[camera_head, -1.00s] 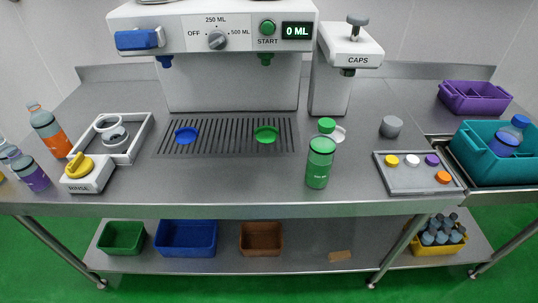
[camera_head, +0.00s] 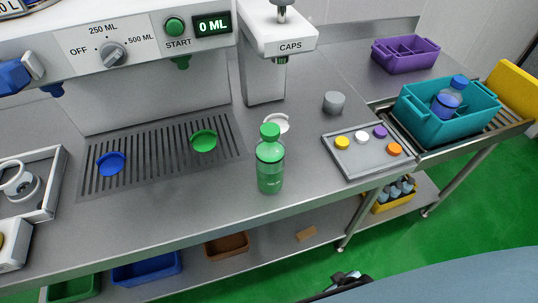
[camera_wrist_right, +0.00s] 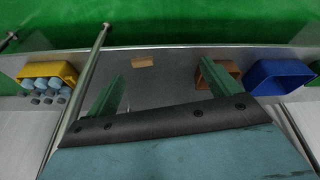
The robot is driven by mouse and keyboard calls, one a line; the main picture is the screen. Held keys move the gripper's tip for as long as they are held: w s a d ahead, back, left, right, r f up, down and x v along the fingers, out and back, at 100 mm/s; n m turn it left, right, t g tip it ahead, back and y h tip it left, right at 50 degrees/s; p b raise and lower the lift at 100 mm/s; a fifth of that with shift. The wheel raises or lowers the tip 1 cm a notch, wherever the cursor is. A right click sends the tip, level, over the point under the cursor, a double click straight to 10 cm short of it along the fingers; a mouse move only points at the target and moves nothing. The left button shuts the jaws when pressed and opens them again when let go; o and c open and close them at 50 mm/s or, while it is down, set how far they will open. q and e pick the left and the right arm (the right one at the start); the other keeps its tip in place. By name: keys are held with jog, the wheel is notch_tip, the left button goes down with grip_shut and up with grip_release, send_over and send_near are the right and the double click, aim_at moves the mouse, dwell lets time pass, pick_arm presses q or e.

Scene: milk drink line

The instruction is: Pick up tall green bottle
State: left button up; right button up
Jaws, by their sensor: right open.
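The tall green bottle (camera_head: 270,170), with a bright green cap, stands upright on the steel counter in the head view, in front of the dispenser and right of the drip grate. My right gripper (camera_head: 350,283) shows in part at the bottom edge of the head view, low in front of the counter and well apart from the bottle. In the right wrist view my right gripper (camera_wrist_right: 162,82) is open, its fingers wide apart with nothing between them. The bottle is not visible in that wrist view. My left gripper is in neither view.
A grey tray (camera_head: 355,168) with coloured caps lies right of the bottle. A white ring-shaped object (camera_head: 284,124) is just behind it. A teal crate (camera_head: 425,116) holds a blue-capped bottle. The lower shelf holds a brown bin (camera_head: 226,246) and a yellow bin (camera_head: 378,207).

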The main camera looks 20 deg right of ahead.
jog(key=w+a+r+t+p, duration=0.2)
jog(key=w+r, duration=0.6)
jog(key=r, duration=0.3)
jog(key=n+t+y+p, duration=0.3)
jog(key=n+y+p, duration=0.1)
jog(key=n+y, duration=0.4)
send_near(270, 155)
jog(key=d+f+m, duration=0.1)
jog(key=d+f, duration=0.2)
jog(key=shift+y, duration=0.3)
jog(key=shift+w+r+p+x, duration=0.15)
jog(key=shift+x, duration=2.1)
jog(key=shift+w+r+p+x, duration=0.1)
jog(key=shift+w+x, duration=0.05)
jog(key=shift+x, duration=2.05)
jog(key=shift+w+r+p+x, duration=0.15)
jog(key=shift+x, duration=2.1)
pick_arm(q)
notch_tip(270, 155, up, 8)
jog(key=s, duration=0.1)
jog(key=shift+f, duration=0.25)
pick_arm(e)
jog(key=shift+d, duration=0.15)
